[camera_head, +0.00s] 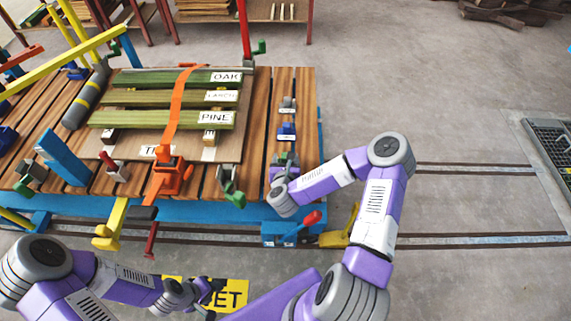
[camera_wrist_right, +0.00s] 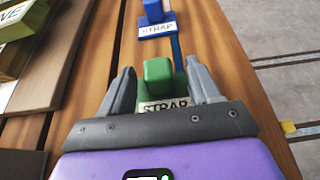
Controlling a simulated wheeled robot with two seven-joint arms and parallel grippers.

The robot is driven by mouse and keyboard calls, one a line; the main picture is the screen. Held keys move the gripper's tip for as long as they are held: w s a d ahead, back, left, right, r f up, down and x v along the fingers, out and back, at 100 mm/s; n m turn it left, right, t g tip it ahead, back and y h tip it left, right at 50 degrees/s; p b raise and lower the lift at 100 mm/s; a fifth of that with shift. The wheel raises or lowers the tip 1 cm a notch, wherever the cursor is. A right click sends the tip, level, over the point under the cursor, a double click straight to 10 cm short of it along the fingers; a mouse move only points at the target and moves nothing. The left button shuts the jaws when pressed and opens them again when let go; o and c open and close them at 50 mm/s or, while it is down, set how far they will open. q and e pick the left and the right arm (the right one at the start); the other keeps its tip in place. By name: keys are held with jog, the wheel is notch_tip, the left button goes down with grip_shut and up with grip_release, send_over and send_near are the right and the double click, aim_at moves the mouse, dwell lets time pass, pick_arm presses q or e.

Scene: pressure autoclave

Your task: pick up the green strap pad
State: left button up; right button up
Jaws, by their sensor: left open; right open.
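The green strap pad (camera_wrist_right: 158,73) stands on the wooden deck, a green block on a base labelled STRAP. In the right wrist view it sits between the two grey fingers of my right gripper (camera_wrist_right: 160,82), which is open around it. I cannot tell whether the fingers touch it. In the head view my right gripper (camera_head: 285,164) is at the deck's right side and mostly hides the pad. My left gripper (camera_head: 207,293) is open, low over the floor near a yellow sign, away from the pad.
A blue strap pad (camera_wrist_right: 156,17) is just beyond the green one, with a grey pad (camera_head: 288,102) farther back. Green boards labelled OAK, LARCH and PINE (camera_head: 170,118) lie to the left under an orange strap (camera_head: 177,105). An orange ratchet (camera_head: 168,178) stands at the deck's front.

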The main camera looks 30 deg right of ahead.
jog(key=shift+w+d+f, duration=0.15)
jog(key=shift+w+d, duration=0.05)
jog(key=shift+w, duration=0.2)
jog(key=shift+c, duration=0.2)
jog(key=c, duration=1)
